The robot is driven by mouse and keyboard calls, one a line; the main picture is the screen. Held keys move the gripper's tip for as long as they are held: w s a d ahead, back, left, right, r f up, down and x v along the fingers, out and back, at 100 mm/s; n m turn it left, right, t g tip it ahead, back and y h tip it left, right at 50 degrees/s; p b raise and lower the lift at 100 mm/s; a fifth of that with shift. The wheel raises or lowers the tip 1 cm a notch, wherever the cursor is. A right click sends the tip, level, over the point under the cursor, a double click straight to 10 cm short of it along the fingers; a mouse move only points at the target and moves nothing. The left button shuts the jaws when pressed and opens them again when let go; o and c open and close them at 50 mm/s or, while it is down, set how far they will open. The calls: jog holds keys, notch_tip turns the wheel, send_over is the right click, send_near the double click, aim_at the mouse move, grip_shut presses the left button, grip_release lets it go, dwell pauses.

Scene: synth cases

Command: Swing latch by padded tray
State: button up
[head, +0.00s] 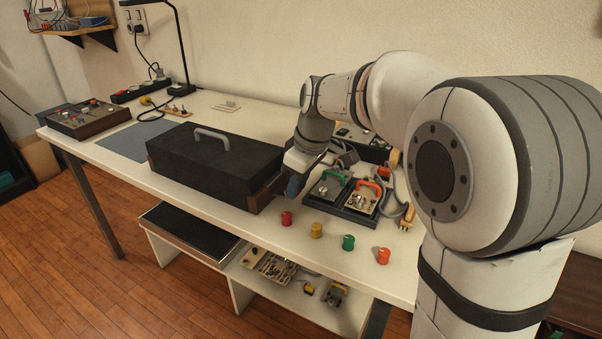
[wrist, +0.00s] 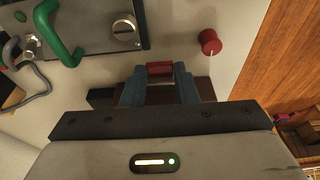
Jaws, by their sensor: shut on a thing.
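My gripper (wrist: 160,76) has its blue fingers shut on a small red piece (wrist: 160,69), seen in the wrist view. I cannot tell for sure that this piece is the latch. In the head view my gripper (head: 294,186) points down beside the brown right end of a long black case (head: 215,165) with a grey handle. The fingers hide the red piece there. A black tray (head: 353,212) to the right holds two metal plates, one with a green handle (head: 327,182) and one with an orange handle (head: 369,190). A dark padded-looking tray (head: 190,235) lies on the lower shelf.
A blue-grey mat (head: 125,142) lies left of the case.

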aim_at(279, 190)
jog(key=p, duration=0.2)
jog(key=r+g+h+p, duration=0.1)
jog(key=p, duration=0.2)
jog(key=a+r+h+p, duration=0.1)
jog(key=p, duration=0.1)
jog(key=shift+w+a+r+g+p, duration=0.1)
jog(key=shift+w+r+g+p, duration=0.1)
jog(key=shift+w+g+p, duration=0.15)
jog(key=h+p, duration=0.1)
jog(key=p, duration=0.1)
jog(key=a+g+h+p, duration=0.1)
jog(key=p, duration=0.2)
jog(key=shift+w+r, duration=0.25)
jog(key=h+p, duration=0.1)
jog(key=p, duration=0.2)
jog(key=a+g+h+p, duration=0.1)
jog(key=p, duration=0.2)
jog(key=shift+w+r+g, duration=0.1)
jog(key=shift+w+g, duration=0.15)
jog(key=shift+w, duration=0.15)
jog(key=shift+w+a+g+h+p, duration=0.2)
jog(key=shift+a+g+h+p, duration=0.2)
jog(key=shift+h+p, duration=0.45)
jog(key=shift+p, duration=0.35)
jog(key=shift+f, duration=0.25)
jog(key=o, duration=1)
jog(key=shift+w, duration=0.1)
jog(key=shift+a+r, duration=0.1)
